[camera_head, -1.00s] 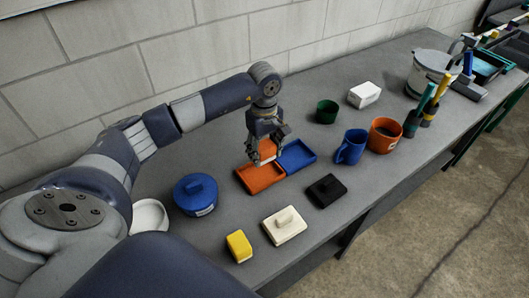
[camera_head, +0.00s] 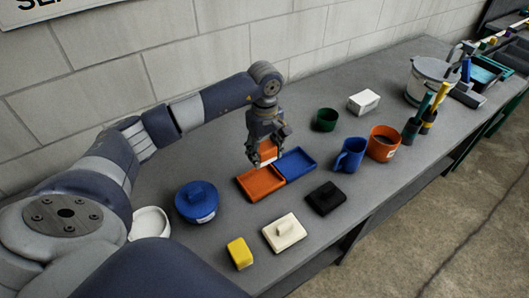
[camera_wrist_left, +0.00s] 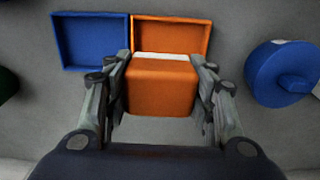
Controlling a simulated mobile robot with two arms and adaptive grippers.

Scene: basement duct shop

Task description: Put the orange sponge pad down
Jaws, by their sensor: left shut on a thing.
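My left gripper (camera_head: 266,155) is shut on the orange sponge pad (camera_head: 268,151), a block with a pale layer along one side. In the left wrist view the pad (camera_wrist_left: 160,88) sits between both fingers. The pad is held above the joined trays, an orange tray (camera_head: 258,194) and a blue tray (camera_head: 297,173). In the left wrist view the pad covers part of the orange tray (camera_wrist_left: 172,20), whose visible floor is empty. The blue tray (camera_wrist_left: 90,68) beside it is empty. My right gripper is not in view.
A blue lidded pot (camera_head: 196,205), yellow block (camera_head: 240,252), white lidded block (camera_head: 284,234) and black one (camera_head: 326,197) stand around the trays. A green cup (camera_head: 326,119), blue mug (camera_head: 350,155) and orange mug (camera_head: 384,143) stand right. Bare bench lies between them.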

